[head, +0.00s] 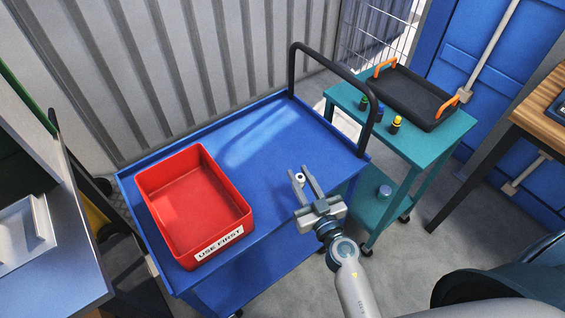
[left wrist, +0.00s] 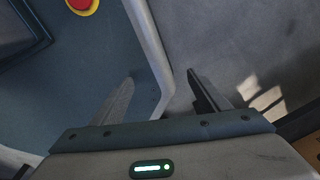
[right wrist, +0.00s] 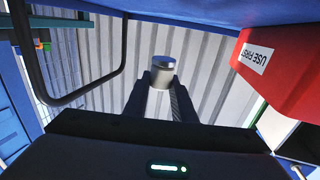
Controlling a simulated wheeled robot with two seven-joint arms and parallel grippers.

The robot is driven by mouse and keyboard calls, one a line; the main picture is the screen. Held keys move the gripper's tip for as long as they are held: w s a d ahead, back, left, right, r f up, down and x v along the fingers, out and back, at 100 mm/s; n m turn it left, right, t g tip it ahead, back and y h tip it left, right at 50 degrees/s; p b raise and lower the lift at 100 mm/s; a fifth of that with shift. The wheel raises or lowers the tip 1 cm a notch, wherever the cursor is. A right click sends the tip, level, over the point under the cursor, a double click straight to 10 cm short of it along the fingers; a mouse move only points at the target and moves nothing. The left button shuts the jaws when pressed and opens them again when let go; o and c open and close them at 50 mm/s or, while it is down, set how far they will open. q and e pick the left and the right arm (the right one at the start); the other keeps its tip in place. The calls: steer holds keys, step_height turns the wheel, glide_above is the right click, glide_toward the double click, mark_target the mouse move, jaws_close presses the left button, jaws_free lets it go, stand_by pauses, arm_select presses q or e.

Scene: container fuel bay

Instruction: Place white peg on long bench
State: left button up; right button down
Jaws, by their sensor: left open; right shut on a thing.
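My right gripper (head: 306,180) is shut on a small pale peg (head: 300,177) above the right front part of the blue cart top. My left gripper (left wrist: 163,95) is open and empty in the left wrist view, and is out of the head view. A bench with a grey-blue top (head: 55,275) stands at the left edge and a wooden-topped table (head: 541,100) at the right edge. I cannot tell which is the long bench.
A red bin (head: 178,238) labelled USE FIRST sits on the left of the blue cart (head: 285,130). A black handle (head: 335,62) rises at its right end. A teal cart (head: 446,136) holds a black tray (head: 410,98) and several small bottles. Grey floor shows at the lower right.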

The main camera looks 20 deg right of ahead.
steer(key=w+f+b, duration=0.1)
steer(key=w, duration=0.2)
steer(key=w+f+b, duration=0.1)
steer(key=w+f, duration=0.1)
steer(key=w, duration=0.1)
steer(key=w+f+b, duration=0.2)
steer(key=w, duration=0.1)
steer(key=shift+w+a, duration=0.15)
steer(key=shift+a, duration=0.25)
arm_select(q)
steer(key=w+d+t+h, duration=0.1)
steer(key=w+d+t, duration=0.2)
steer(key=w, duration=1.1)
steer(key=shift+d+r+t, duration=0.3)
steer(key=shift+d, duration=0.9)
arm_select(e)
steer(key=shift+w, duration=0.15)
arm_select(q)
steer(key=shift+w, duration=0.1)
